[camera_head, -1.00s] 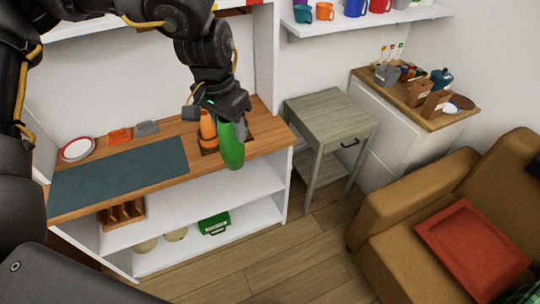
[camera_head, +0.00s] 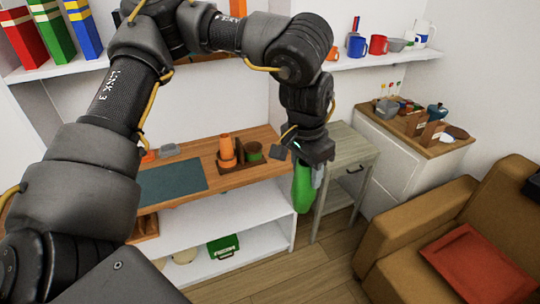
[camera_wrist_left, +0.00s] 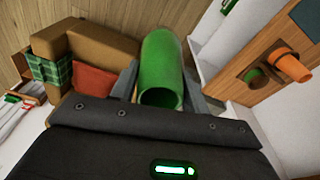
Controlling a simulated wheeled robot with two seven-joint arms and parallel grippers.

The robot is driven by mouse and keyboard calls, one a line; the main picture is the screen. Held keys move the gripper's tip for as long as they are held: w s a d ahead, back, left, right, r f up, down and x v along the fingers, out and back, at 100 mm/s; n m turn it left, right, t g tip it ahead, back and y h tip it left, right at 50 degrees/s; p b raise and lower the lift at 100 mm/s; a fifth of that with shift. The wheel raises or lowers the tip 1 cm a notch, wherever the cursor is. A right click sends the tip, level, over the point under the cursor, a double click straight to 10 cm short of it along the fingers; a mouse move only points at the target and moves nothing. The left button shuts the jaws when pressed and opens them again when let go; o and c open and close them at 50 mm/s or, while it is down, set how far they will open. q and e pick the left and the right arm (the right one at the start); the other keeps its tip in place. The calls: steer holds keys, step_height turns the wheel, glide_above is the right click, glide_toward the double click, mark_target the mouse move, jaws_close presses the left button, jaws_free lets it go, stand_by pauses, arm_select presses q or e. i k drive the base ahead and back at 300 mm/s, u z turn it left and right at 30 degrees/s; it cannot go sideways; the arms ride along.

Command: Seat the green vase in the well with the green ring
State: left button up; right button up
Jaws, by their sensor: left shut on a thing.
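My left gripper (camera_head: 308,162) is shut on the green vase (camera_head: 303,190), which hangs below it, roughly upright, by the right end of the wooden counter. In the left wrist view the vase (camera_wrist_left: 162,66) sits between the fingers (camera_wrist_left: 161,88), its open mouth facing the camera. The dark wooden holder (camera_head: 238,166) stands on the counter, left of the vase and apart from it. Its right well has a green ring (camera_head: 254,149) and looks empty; the ring also shows in the wrist view (camera_wrist_left: 256,76). An orange vase (camera_head: 226,146) stands in its left well. My right gripper is out of view.
A dark teal mat (camera_head: 172,183) lies on the counter (camera_head: 208,149), left of the holder. A grey-green side table (camera_head: 348,150) stands just right of the counter's end, near the held vase. A shelf with mugs (camera_head: 378,45) runs above. A brown sofa (camera_head: 455,225) is at right.

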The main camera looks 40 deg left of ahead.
mark_target(253, 156)
steer(key=z, duration=0.15)
steer(key=i, duration=1.25)
steer(key=u, duration=0.85)
